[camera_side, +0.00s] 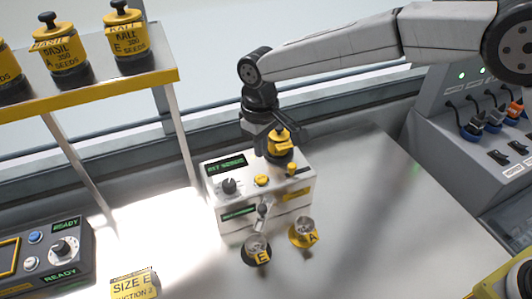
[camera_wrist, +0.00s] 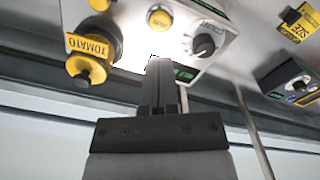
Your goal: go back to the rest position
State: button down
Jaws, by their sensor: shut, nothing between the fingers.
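My gripper (camera_wrist: 160,70) is shut and empty, its two dark fingers together in the wrist view. In the side view my gripper (camera_side: 287,130) is above the back of a white seeder box, close to a yellow jar (camera_side: 279,143) seated on that box. The jar's label reads TOMATO in the wrist view (camera_wrist: 90,66), where it stands to the left of the fingers with a gap in the picture. The side view does not show clearly how far the fingers are from the jar. No marked rest position shows.
The seeder box (camera_side: 265,209) has a knob, a display and yellow buttons. Cups E (camera_side: 257,250) and A (camera_side: 303,233) stand before it. A yellow-edged shelf (camera_side: 100,92) holds seed jars at left. A console (camera_side: 45,255) is front left.

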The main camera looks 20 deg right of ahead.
jog(key=shift+m+t, duration=0.3)
jog(key=shift+m, duration=0.4)
jog(key=d, duration=0.5)
jog(key=s+d, duration=0.1)
jog(key=d, duration=0.2)
jog(key=shift+r, duration=0.25)
jog(key=s+d+f+m+t, duration=0.2)
jog(key=s+d+m, duration=0.2)
jog(key=s+d, duration=1.4)
jog(key=d, duration=0.3)
jog(key=shift+d+f+m, duration=0.25)
jog(key=shift+f+m, duration=0.05)
